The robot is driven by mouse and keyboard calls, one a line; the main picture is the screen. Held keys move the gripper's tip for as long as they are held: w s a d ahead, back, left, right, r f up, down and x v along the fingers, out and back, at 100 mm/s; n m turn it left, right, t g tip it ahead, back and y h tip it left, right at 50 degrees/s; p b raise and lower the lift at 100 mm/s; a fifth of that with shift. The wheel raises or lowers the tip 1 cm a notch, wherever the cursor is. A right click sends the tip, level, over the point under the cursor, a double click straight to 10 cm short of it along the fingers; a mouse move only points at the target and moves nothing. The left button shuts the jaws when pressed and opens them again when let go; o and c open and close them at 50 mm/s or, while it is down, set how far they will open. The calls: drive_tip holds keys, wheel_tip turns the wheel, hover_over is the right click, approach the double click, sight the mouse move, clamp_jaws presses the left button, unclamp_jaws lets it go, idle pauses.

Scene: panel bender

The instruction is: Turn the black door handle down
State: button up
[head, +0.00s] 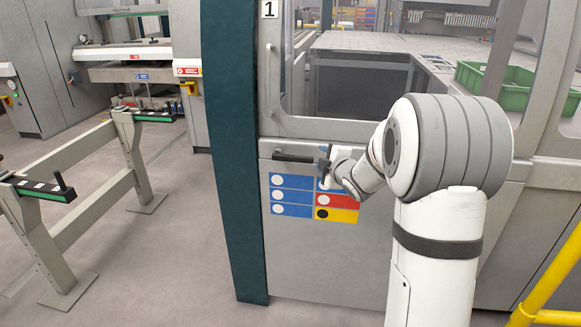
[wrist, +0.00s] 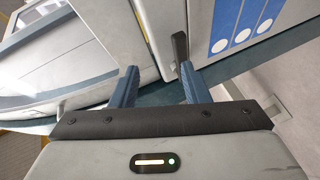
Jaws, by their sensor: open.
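The black door handle (head: 292,157) is a short dark bar, roughly level, on the grey machine door below the window in the head view. My gripper (head: 324,164) is close to the handle's right end. In the wrist view the handle (wrist: 179,46) stands just past the tip of the right finger, and the gap between the two blue fingers (wrist: 158,68) looks empty. My gripper is open. I cannot tell whether the right finger touches the handle.
A label panel with blue, red and yellow fields (head: 292,196) is below the handle. A dark green post (head: 236,150) stands left of the door. A grey frame stand (head: 100,180) is further left, with clear floor between. A yellow rail (head: 553,275) is at lower right.

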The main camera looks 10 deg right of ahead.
sight(300, 160)
drive_tip(key=w+a+f+n+y, duration=0.1)
drive_tip(key=w+n, duration=0.1)
drive_tip(key=w, duration=0.1)
drive_tip(key=w+a+f+n+y+b, duration=0.1)
drive_tip(key=w+a+f+n+y, duration=0.1)
drive_tip(key=w, duration=0.2)
drive_tip(key=w+a+f+n+t+y, duration=0.1)
drive_tip(key=w+a+f+n+y, duration=0.1)
drive_tip(key=w, duration=0.1)
drive_tip(key=shift+w+a+f, duration=0.2)
drive_tip(key=shift+w, duration=0.05)
clamp_jaws()
drive_tip(key=shift+a, duration=0.1)
idle(0.3)
